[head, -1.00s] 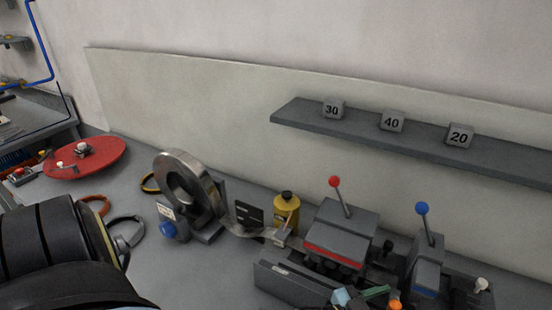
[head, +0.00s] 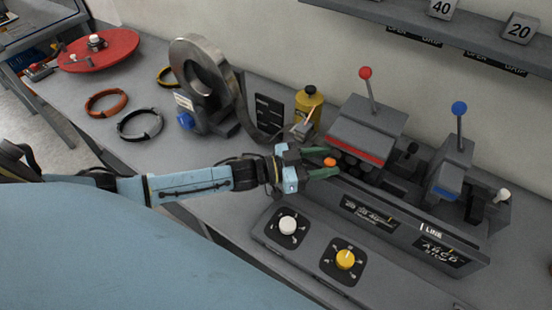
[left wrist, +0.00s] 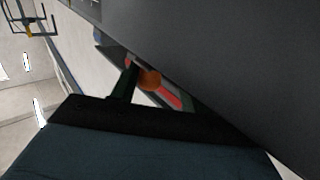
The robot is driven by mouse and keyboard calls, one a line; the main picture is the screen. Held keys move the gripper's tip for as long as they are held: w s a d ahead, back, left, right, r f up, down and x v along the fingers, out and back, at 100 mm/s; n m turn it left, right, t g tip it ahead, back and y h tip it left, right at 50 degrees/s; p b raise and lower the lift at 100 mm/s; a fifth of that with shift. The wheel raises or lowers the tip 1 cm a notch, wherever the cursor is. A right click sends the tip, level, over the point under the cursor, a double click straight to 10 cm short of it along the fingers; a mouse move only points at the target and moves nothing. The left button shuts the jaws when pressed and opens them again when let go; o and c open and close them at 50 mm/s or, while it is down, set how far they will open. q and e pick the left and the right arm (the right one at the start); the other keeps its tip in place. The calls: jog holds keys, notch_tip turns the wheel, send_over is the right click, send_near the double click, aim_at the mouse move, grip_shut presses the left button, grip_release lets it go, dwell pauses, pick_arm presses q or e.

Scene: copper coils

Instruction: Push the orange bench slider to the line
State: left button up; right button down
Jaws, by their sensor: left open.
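The orange slider knob (head: 330,162) sits at the left part of the grey bench rail, in front of the machine with the red stripe. The white LINE mark (head: 422,227) is on the rail's front face, farther right. My left gripper (head: 322,164) is open at the knob, its green fingers to either side of it in the head view; I cannot tell whether they touch it. In the left wrist view the orange knob (left wrist: 149,80) shows beside a dark finger. My right gripper is not in view.
Machines with a red-knobbed lever (head: 365,73) and a blue-knobbed lever (head: 459,108) stand behind the rail. A white dial (head: 288,225) and a yellow dial (head: 345,259) lie in front. A metal coil (head: 204,80) and yellow bottle (head: 309,104) stand at left.

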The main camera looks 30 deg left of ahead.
pick_arm(q)
jog(key=v, duration=0.6)
jog(key=shift+s+a, duration=0.15)
jog(key=shift+a, duration=0.05)
jog(key=shift+f, duration=0.1)
